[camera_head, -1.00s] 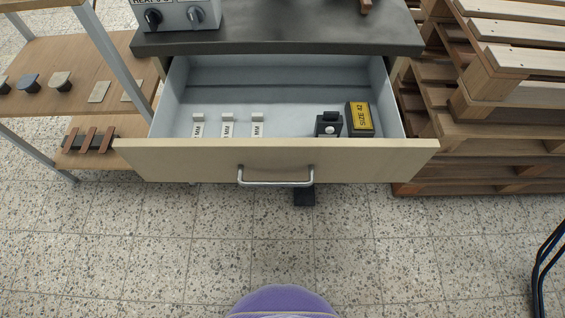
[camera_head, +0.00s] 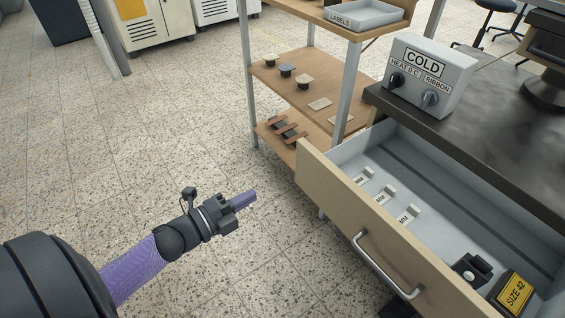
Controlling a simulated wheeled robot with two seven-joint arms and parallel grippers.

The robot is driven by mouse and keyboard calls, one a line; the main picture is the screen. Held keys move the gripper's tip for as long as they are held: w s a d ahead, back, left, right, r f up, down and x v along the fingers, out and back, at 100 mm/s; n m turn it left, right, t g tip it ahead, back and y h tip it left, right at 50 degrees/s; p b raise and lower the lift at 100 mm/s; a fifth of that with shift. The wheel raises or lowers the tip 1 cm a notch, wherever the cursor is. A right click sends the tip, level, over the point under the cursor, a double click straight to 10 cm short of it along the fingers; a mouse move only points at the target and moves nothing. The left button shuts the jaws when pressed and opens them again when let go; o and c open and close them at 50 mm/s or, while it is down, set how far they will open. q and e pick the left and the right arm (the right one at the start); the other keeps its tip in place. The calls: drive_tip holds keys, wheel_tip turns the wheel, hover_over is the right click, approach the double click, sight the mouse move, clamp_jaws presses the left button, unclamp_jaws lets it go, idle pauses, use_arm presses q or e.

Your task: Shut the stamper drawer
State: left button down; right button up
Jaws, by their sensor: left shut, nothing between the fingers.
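The stamper drawer (camera_head: 348,207) stands pulled out, with a pale wooden front and grey inside, at the right of the head view. Its metal bar handle (camera_head: 385,266) is on the front. In it lie several white labelled blocks (camera_head: 383,197), a dark block (camera_head: 470,270) and a black box with a yellow SIZE 42 label (camera_head: 514,292). My left gripper (camera_head: 250,197) is shut and empty, over the floor to the left of the drawer front, apart from it. My right gripper is not in view.
The stamper's control box (camera_head: 428,80), marked COLD, stands on the dark worktop (camera_head: 480,135) above the drawer. A wooden shelf rack (camera_head: 285,75) with small parts stands behind the drawer's left end. The tiled floor around my left arm is clear.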

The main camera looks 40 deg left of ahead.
use_arm(q)
drive_tip(key=r+m, duration=0.1)
drive_tip(key=r, duration=0.1)
drive_tip(key=h+b, duration=0.1)
drive_tip(key=b, duration=0.2)
approach(312, 158)
drive_tip(key=x, duration=0.2)
drive_tip(key=b+x, duration=0.1)
drive_tip(key=x, duration=0.1)
drive_tip(key=b+x, duration=0.1)
drive_tip(key=x, duration=0.1)
drive_tip(key=shift+d+f, duration=0.1)
drive_tip(key=shift+f, duration=0.15)
drive_tip(key=shift+w+d+r+b, duration=0.1)
drive_tip(key=shift+w+b, duration=0.1)
drive_tip(key=shift+w, duration=0.15)
drive_tip(key=shift+w+d+r+b, duration=0.1)
drive_tip(key=shift+w+d+b, duration=0.05)
drive_tip(key=shift+w, duration=0.2)
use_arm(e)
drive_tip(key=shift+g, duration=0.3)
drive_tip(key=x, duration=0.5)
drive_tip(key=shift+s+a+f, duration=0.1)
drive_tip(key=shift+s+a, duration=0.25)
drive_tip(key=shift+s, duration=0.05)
use_arm(q)
drive_tip(key=shift+w, duration=0.1)
